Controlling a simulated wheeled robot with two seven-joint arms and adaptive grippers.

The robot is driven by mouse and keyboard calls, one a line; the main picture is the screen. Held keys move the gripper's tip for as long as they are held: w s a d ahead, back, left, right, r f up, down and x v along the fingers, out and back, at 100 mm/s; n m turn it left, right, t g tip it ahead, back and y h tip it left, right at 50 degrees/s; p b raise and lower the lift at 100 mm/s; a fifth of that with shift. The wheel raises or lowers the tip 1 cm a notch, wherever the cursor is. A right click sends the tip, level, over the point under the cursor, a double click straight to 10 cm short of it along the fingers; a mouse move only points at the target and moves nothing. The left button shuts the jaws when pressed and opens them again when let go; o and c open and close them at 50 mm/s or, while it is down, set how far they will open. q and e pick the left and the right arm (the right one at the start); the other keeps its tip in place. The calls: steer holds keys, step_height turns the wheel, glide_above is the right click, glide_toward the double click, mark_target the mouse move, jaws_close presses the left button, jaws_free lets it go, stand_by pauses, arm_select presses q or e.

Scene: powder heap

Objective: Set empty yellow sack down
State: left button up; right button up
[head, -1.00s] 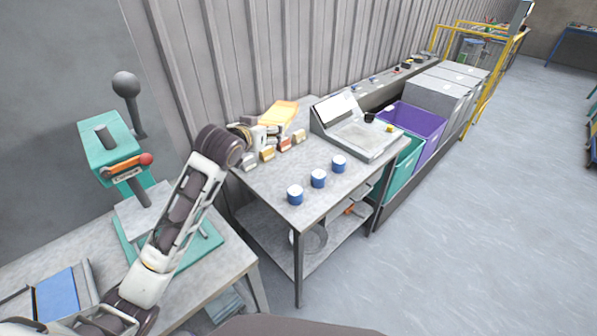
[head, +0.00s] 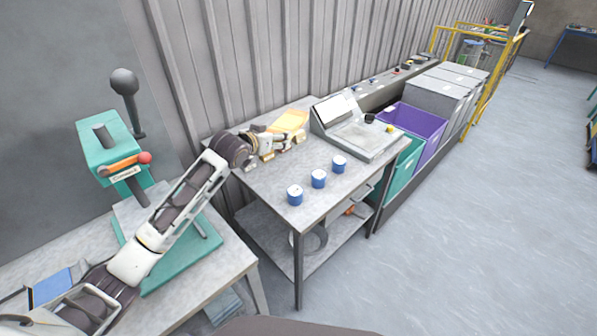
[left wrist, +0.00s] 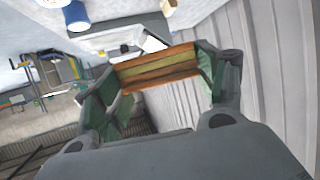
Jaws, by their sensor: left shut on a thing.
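The yellow sack (head: 291,120) is at the back of the grey table, near the corrugated wall. My left gripper (head: 288,137) is at its near side and shut on it. In the left wrist view the sack (left wrist: 155,66) shows as a folded orange-brown band between the two fingers of the gripper (left wrist: 158,82). I cannot tell whether the sack touches the tabletop. My right gripper is in neither view.
Small tan blocks (head: 251,165) stand on the table (head: 255,190) under and beside my left gripper, partly hidden. Several blue cups (head: 318,179) stand towards the front. A grey scale (head: 357,133) is right of the sack. A teal press (head: 105,150) stands left.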

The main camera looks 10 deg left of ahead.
arm_select(q)
glide_above(277, 185)
step_height(277, 185, down, 9)
steer(key=shift+r, duration=0.2)
steer(key=shift+f, duration=0.15)
steer(key=shift+f, duration=3)
steer(key=shift+f, duration=1.85)
steer(key=o, duration=0.6)
steer(key=shift+f, duration=0.15)
steer(key=shift+c, duration=0.2)
steer(key=shift+o, duration=0.9)
